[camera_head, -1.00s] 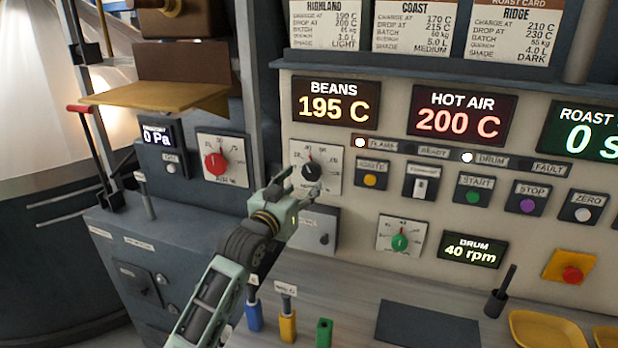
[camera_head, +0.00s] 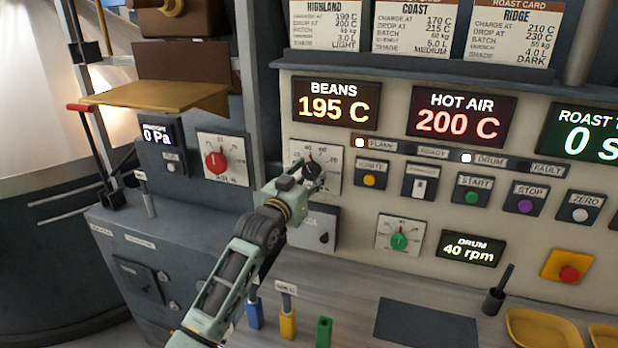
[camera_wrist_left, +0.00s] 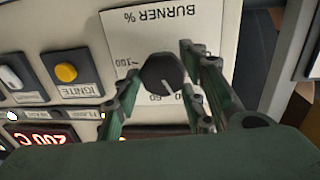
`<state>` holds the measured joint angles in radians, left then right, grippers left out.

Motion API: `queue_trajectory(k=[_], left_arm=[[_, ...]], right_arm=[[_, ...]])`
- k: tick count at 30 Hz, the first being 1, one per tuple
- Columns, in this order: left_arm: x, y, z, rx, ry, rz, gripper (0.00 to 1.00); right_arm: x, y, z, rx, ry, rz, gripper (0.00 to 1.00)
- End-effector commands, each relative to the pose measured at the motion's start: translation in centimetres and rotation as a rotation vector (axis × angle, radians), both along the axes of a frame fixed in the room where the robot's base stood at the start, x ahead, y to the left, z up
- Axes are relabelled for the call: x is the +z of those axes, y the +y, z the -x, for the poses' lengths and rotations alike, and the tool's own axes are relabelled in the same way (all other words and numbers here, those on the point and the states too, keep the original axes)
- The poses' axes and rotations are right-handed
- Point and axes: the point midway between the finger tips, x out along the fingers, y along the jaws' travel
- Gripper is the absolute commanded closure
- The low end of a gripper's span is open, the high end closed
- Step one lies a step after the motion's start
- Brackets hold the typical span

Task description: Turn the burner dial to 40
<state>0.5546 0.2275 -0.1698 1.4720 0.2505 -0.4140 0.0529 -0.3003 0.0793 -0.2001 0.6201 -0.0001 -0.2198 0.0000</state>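The burner dial (camera_head: 311,168) is a black round knob on a white square plate labelled BURNER %, on the control panel below the BEANS display. In the left wrist view the dial (camera_wrist_left: 162,72) appears roughly upside down, and its white pointer mark is near the 40 and 60 side of the scale; the exact reading is unclear. My left gripper (camera_head: 305,176) is in front of the dial and partly covers the plate. In the wrist view its open fingers (camera_wrist_left: 160,76) stand on either side of the knob, apparently with small gaps; contact is unclear. My right gripper is not in view.
The red air dial (camera_head: 215,161) is to the left and the green drum dial (camera_head: 399,242) to the lower right. The ignite button (camera_head: 369,180) sits just right of the burner plate.

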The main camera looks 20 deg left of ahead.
Motion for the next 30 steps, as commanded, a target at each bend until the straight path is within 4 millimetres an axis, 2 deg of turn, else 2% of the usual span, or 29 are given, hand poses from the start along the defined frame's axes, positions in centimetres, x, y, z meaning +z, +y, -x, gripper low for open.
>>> queue_trajectory(k=[1, 8, 15, 21, 22, 27, 30], left_arm=[[-0.05, -0.12, 0.02, -0.002, 0.001, 0.0, 0.7], [-0.11, -0.2, 0.03, -0.003, 0.002, 0.001, 0.9], [-0.11, -0.2, 0.01, -0.004, 0.0, -0.123, 0.9], [-0.24, -0.25, 0.01, -0.005, 0.0, -0.121, 0.9], [-0.25, -0.26, 0.01, -0.005, 0.0, -0.121, 0.63], [-0.25, -0.21, 0.02, -0.004, 0.0, -0.121, 0.48], [-0.19, -0.17, 0.0, -0.003, -0.001, -0.121, 0.48]], right_arm=[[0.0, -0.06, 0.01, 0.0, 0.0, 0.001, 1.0], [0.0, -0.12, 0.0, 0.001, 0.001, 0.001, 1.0], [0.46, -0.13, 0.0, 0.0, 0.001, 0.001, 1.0], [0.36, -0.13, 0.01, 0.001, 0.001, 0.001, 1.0], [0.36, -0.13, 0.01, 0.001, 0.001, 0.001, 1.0], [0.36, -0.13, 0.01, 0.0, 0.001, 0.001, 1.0], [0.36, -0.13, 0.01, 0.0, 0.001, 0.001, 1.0]])
